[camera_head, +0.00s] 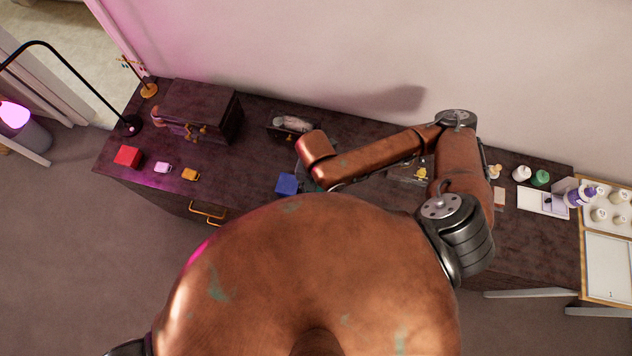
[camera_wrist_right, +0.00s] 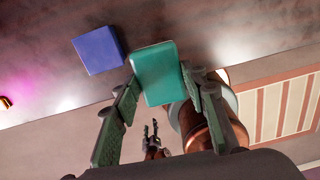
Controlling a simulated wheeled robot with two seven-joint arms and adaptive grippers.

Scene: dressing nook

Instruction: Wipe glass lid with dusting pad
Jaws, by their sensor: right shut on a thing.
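My right gripper (camera_wrist_right: 160,84) is shut on a teal pad (camera_wrist_right: 156,66), likely the dusting pad, held between its fingertips over the dark tabletop. I cannot tell whether the pad touches the top. In the head view my right arm hides most of this gripper and the pad. A clear case with small yellow things (camera_head: 418,174) shows partly behind the arm; its top may be the glass lid, but I cannot tell. My left gripper (camera_wrist_right: 151,129) shows small in the wrist view, below the table edge, fingers apart and empty.
A blue block (camera_head: 287,184) lies close left of the right gripper, also in the wrist view (camera_wrist_right: 97,50). Red (camera_head: 128,156), pink and orange small items lie at left before a dark chest (camera_head: 201,108). Bottles (camera_head: 540,178) and a tray (camera_head: 607,206) stand at right.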

